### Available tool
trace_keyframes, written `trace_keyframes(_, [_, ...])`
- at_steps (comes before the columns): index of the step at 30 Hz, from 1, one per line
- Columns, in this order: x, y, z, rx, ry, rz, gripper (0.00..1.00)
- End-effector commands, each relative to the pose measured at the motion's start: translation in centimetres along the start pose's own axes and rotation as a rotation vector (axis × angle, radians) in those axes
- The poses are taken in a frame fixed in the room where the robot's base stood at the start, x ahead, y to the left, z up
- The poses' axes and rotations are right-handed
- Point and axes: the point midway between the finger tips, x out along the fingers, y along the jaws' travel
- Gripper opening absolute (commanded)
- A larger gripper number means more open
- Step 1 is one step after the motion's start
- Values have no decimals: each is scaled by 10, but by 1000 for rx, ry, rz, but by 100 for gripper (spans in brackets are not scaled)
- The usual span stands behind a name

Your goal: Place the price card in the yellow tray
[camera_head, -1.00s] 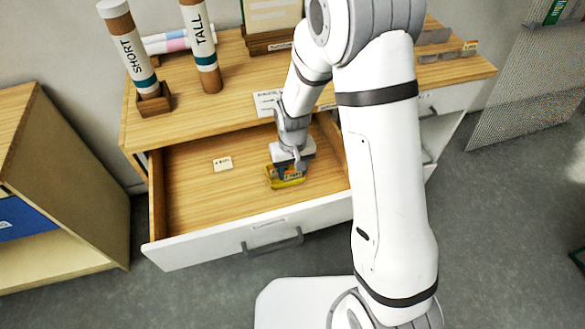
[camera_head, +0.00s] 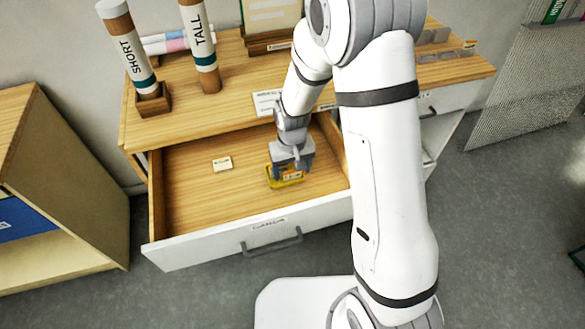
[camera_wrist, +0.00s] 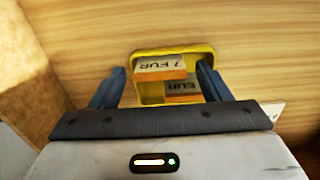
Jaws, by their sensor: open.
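The yellow tray (camera_head: 270,184) lies on the floor of the open drawer, towards its right side. It also shows in the wrist view (camera_wrist: 147,98). A price card with an orange edge, reading "7 EUR" (camera_wrist: 160,66), is inside the tray's outline in the wrist view. Whether it rests flat or tilted is unclear. A second card (camera_wrist: 183,89), its print partly readable as "EUR", sits in the tray beside it. My gripper (camera_head: 291,169) is over the tray. In the wrist view its fingers (camera_wrist: 160,73) are open, one on each side of the "7 EUR" card with gaps.
A small white card (camera_head: 222,163) lies on the drawer floor left of the tray. The drawer's front wall (camera_head: 205,246) and sides surround the tray. Tubes marked SHORT (camera_head: 130,55) and TALL (camera_head: 199,45) stand on the tabletop. Much of the drawer floor is bare.

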Motion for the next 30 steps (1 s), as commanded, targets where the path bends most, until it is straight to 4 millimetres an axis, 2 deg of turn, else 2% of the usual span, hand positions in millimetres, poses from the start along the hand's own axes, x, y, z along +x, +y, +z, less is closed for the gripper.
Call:
trace_keyframes(13, [-91,0,-1,-1,7,0,71])
trace_keyframes(18, [-111,-1,-1,-1,4,0,71])
trace_keyframes(25, [-119,1,2,2,4,0,71])
trace_keyframes(28, [-133,10,10,20,22,0,71])
trace_keyframes(30, [-149,20,23,42,42,0,71])
